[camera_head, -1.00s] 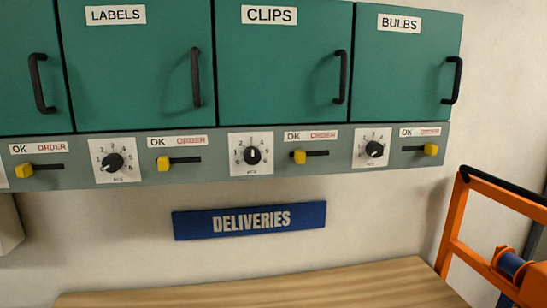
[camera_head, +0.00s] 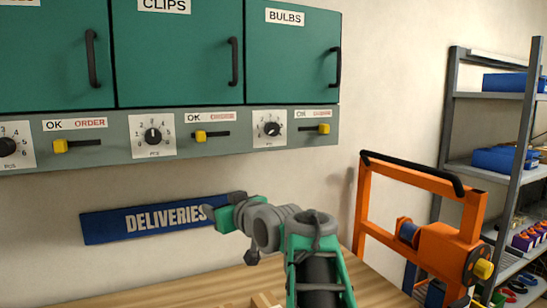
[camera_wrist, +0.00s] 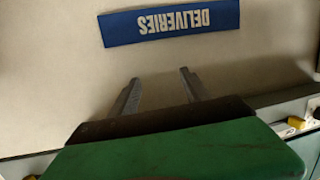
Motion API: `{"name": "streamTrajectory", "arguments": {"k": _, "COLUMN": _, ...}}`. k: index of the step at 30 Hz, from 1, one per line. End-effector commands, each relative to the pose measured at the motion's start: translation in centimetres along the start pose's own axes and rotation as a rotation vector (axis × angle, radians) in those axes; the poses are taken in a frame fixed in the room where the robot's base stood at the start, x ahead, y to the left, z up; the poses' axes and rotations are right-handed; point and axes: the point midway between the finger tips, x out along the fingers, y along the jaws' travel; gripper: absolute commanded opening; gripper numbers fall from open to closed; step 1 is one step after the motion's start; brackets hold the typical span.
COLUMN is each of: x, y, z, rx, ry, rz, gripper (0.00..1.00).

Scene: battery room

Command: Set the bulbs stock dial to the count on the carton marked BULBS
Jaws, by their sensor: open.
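The bulbs stock dial (camera_head: 272,129) is a black knob on a white numbered plate, under the teal cupboard door labelled BULBS (camera_head: 290,60). Its exact setting is too small to read surely. My gripper (camera_head: 222,203) is in front of the wall by the DELIVERIES sign, below and left of the bulbs dial and apart from it. In the wrist view my gripper (camera_wrist: 157,74) shows two separated fingers, open and empty, pointing towards the sign. No carton marked BULBS shows in these frames.
Yellow sliders (camera_head: 323,129) sit beside the dials on the grey rail. The blue DELIVERIES sign (camera_head: 140,220) hangs above a wooden tabletop (camera_head: 190,292). An orange frame (camera_head: 365,205) with a reel stands right, before a grey shelf rack (camera_head: 485,96) holding blue bins.

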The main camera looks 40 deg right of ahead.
Motion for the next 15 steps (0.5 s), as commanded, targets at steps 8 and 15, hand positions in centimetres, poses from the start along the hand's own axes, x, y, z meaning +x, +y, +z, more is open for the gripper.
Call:
{"name": "streamTrajectory", "arguments": {"k": 8, "x": -9.2, "y": 14.7, "z": -9.6, "rx": -0.159, "ry": 0.519, "rz": 0.154, "gripper": 0.55}}
{"name": "streamTrajectory", "arguments": {"k": 15, "x": -8.8, "y": 15.6, "z": -12.5, "rx": -0.177, "ry": 0.566, "rz": 0.157, "gripper": 0.55}}
